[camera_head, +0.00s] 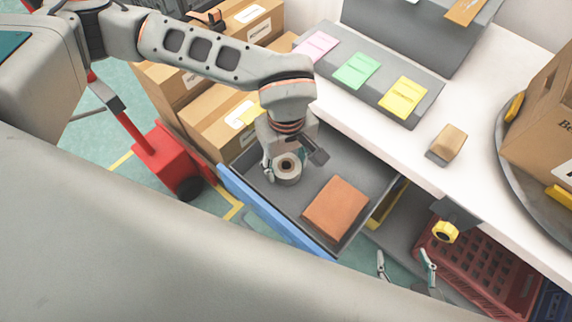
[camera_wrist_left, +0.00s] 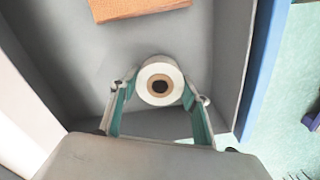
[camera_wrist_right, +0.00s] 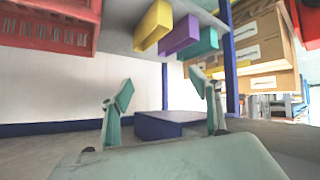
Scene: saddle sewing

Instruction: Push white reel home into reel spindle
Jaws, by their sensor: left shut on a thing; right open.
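The white reel (camera_wrist_left: 148,84), a ring with a dark centre hole, is between the fingertips of my left gripper (camera_wrist_left: 163,90). In the head view the reel (camera_head: 287,179) is over the grey drawer floor, at the drawer's left part. My left gripper (camera_head: 290,167) is shut on it from above; whether the reel touches the floor is unclear. My right gripper (camera_head: 405,264) is open and empty, low beside the table; its spread fingers also show in the right wrist view (camera_wrist_right: 167,92). I cannot make out the reel spindle for certain.
The open drawer (camera_head: 262,215) has a blue front and holds a brown block (camera_head: 335,208). A yellow part (camera_head: 445,232) sits under the table edge near a red crate (camera_head: 470,262). Cardboard boxes (camera_head: 222,125) stand behind the drawer. A sanding-block-like piece (camera_head: 447,143) lies on the white tabletop (camera_head: 385,148).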

